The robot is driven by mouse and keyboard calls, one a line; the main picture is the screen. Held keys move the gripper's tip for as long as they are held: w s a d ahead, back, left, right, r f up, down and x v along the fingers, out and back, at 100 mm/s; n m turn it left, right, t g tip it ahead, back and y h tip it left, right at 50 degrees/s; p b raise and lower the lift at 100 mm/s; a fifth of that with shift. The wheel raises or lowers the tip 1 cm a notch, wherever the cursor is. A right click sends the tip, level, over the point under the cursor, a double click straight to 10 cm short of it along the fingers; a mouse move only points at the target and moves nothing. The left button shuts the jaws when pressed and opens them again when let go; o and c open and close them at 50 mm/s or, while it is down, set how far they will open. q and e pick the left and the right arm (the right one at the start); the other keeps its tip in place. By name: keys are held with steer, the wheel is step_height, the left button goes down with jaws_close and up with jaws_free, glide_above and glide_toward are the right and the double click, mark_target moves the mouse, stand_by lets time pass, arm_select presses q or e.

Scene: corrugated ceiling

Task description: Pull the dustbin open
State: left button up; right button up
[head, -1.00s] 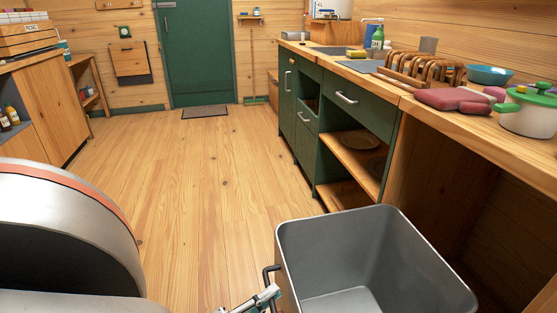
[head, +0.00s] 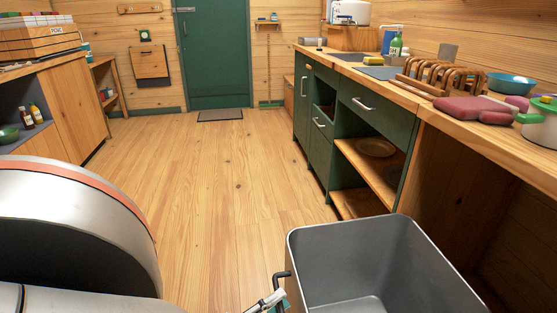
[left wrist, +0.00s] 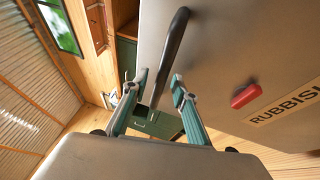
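The dustbin (head: 400,245) is a grey, open-topped bin at the bottom right of the head view, beside the wooden counter. Its dark bar handle (head: 283,283) is on its left side. In the left wrist view the bin's grey front (left wrist: 225,50) has a RUBBISH label (left wrist: 290,100) and a red piece (left wrist: 246,95). My left gripper (left wrist: 159,88) is at the handle (left wrist: 170,50), with one finger on each side of the bar and a gap showing between the fingers. Only its tip shows in the head view (head: 270,301). My right gripper is not in view.
The counter (head: 480,135) with green cabinets (head: 372,112) runs along the right. A pot (head: 540,125) and a toast rack (head: 450,75) stand on it. The wooden floor (head: 215,190) left of the bin is clear up to the green door (head: 215,55).

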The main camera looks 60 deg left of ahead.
arm_select(q)
steer(key=s+f, duration=0.2)
steer(key=s, duration=0.9)
steer(key=shift+d, duration=0.25)
